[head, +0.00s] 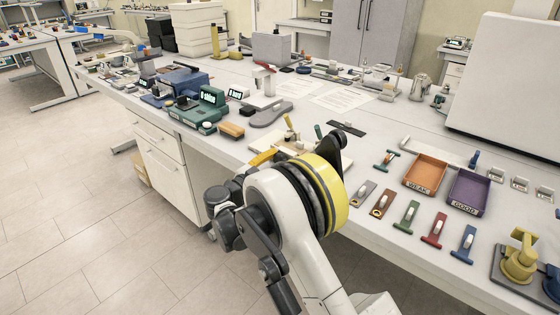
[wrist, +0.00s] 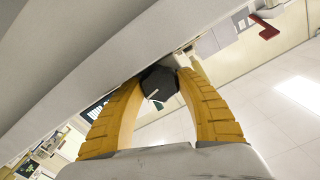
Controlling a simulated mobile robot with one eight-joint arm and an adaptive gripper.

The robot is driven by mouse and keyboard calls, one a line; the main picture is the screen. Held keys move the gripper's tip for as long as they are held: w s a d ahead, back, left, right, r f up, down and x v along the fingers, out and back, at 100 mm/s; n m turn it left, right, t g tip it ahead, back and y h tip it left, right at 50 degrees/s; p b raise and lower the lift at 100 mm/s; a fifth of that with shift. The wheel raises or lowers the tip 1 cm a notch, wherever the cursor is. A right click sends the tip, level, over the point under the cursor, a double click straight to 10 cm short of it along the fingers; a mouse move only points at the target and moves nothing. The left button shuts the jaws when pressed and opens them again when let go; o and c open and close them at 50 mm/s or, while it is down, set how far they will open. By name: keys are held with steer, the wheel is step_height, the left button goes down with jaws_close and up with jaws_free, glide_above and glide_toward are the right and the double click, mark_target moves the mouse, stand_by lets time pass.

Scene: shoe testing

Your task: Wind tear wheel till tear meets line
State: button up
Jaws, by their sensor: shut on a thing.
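The wheel shows in the wrist view as a dark, many-sided knob (wrist: 159,88) with a pale mark on its face. My gripper (wrist: 160,78) has its two yellow fingers on either side of the knob, shut on it. In the head view a yellow finger (head: 262,157) shows at the front edge of the bench, beside a pale board-like fixture (head: 341,163). My arm hides most of that fixture and the knob in this view. I cannot make out the tear or the line in either view.
An orange tray marked WEAK (head: 427,172) and a purple tray marked GOOD (head: 468,191) lie to the right. Several coloured tabs, such as a red one (head: 434,230), lie before them. A green device (head: 198,112) and a grey sole shape (head: 270,114) are left of my arm.

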steer(key=o, duration=1.2)
steer(key=v, duration=1.2)
